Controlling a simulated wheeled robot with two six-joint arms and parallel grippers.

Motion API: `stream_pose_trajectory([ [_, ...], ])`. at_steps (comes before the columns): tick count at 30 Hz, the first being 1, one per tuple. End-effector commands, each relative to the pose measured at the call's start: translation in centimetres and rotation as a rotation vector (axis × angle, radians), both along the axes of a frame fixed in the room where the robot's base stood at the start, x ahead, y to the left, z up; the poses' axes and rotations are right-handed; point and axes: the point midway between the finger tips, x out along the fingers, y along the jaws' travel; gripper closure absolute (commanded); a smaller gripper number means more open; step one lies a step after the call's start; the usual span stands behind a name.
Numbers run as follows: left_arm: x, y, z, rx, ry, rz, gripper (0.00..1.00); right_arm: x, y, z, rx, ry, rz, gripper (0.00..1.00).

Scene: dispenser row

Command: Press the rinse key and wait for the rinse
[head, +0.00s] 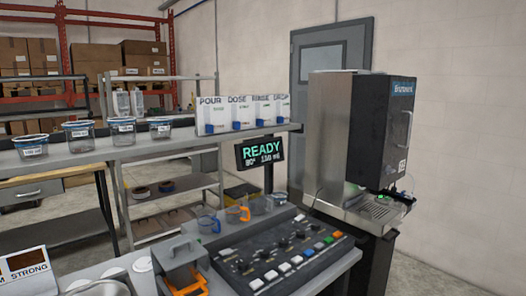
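A dark control panel (284,252) stands on the near counter. The key labels are too small to read, so I cannot tell which is the rinse key. A display (260,152) above the panel reads "READY" in green, with smaller figures below. The steel and black dispenser (368,130) stands at the right, with a small green light near its outlet and a drip tray (380,208) below. Neither of my grippers is in view.
A shelf behind holds cards (239,113) reading POUR, DOSE, RINSE and a fourth, plus several lidded tubs (77,132). Clear cups with blue and orange handles (237,213) stand behind the panel.

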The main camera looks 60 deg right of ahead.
Motion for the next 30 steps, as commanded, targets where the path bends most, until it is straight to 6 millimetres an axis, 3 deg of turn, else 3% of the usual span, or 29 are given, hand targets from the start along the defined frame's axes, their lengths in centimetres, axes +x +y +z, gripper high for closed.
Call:
stream_pose_trajectory([
  [1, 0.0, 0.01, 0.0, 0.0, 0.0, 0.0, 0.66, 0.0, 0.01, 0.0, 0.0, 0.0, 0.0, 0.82],
  [6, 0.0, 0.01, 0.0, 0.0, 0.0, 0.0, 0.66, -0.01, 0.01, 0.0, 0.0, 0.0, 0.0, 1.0],
  [30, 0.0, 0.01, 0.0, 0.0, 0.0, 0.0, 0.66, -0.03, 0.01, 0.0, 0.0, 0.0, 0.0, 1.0],
])
